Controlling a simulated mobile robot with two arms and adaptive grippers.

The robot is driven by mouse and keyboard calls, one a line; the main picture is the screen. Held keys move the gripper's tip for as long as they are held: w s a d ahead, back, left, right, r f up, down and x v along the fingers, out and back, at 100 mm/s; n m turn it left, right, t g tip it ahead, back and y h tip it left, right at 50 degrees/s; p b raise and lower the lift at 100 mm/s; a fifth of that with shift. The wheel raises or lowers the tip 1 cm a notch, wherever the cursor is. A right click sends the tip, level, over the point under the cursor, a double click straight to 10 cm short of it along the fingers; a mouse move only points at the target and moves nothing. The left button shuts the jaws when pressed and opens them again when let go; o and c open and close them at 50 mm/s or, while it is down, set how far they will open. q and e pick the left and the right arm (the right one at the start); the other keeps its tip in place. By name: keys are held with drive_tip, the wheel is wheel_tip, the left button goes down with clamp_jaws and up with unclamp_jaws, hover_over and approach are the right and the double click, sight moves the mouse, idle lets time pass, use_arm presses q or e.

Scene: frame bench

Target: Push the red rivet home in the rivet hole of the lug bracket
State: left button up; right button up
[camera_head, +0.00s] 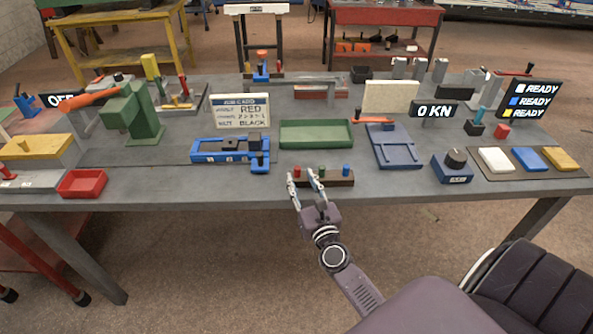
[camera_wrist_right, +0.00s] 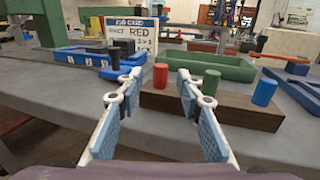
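The red rivet (camera_head: 297,171) stands upright at the left end of a brown block (camera_head: 335,181) near the table's front edge. It also shows in the wrist view (camera_wrist_right: 160,76). A green rivet (camera_head: 321,173) and a blue rivet (camera_head: 346,169) stand in the same block. My right gripper (camera_head: 303,178) is open and empty at the block. In the wrist view, the red rivet shows between its spread fingertips; contact cannot be told. A blue fixture (camera_head: 205,157) holds dark parts (camera_head: 230,143); I cannot tell whether one is the lug bracket. The rivet hole is not discernible. My left gripper is not in view.
A green tray (camera_head: 316,134) lies behind the block. A card (camera_head: 240,111) reading RED and BLACK stands behind the blue fixture. A green press (camera_head: 139,112) stands at left, a red bin (camera_head: 82,183) at front left. A blue knob box (camera_head: 453,166) stands at right.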

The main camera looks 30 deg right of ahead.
sight(299, 173)
drive_tip(key=shift+x, duration=2)
drive_tip(key=shift+f, duration=0.1)
drive_tip(key=shift+c, duration=0.7)
clamp_jaws()
